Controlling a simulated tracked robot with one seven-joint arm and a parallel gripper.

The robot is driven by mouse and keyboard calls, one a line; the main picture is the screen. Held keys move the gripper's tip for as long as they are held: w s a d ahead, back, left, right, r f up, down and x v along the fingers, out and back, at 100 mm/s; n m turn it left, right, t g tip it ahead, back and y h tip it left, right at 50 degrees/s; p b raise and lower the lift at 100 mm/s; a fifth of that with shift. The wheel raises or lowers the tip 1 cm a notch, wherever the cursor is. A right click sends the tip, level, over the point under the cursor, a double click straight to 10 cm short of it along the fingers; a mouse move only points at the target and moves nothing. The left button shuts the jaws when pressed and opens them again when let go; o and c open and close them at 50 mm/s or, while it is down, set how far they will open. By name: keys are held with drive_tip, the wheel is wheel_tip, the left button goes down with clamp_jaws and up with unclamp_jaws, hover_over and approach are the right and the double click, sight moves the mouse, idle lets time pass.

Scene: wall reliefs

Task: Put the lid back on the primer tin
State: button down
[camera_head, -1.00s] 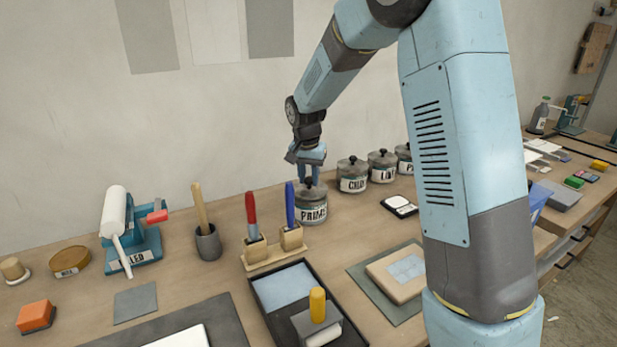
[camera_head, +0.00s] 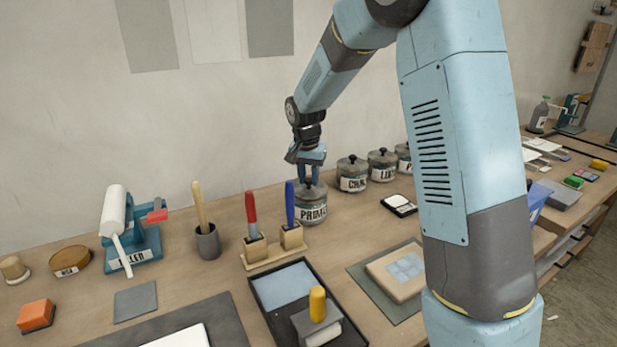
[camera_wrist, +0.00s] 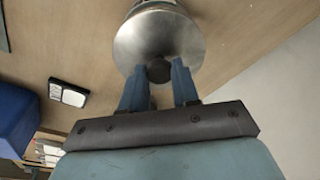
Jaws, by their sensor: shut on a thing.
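The primer tin (camera_head: 311,212) stands upright on the bench near the wall, its label partly readable. A grey metal lid (camera_wrist: 155,38) with a dark knob (camera_wrist: 158,70) sits over its top in the wrist view. My gripper (camera_head: 309,178) points down over the tin, with its blue fingers around the lid's knob. In the wrist view my gripper (camera_wrist: 158,84) is shut on the knob, one finger at each side. The lid appears to rest on the tin's rim, though I cannot tell whether it is fully seated.
Other lidded tins (camera_head: 352,174) stand to the right along the wall. A holder with red and blue-handled tools (camera_head: 275,248) is close at the left front. A black-and-white pad (camera_head: 399,205) lies to the right. A black tray (camera_head: 307,303) lies in front.

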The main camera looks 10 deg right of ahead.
drive_tip(key=shift+c, duration=1.4)
unclamp_jaws()
drive_tip(key=shift+r, duration=0.1)
drive_tip(key=shift+r, duration=3.4)
clamp_jaws()
drive_tip(key=shift+f, duration=2.85)
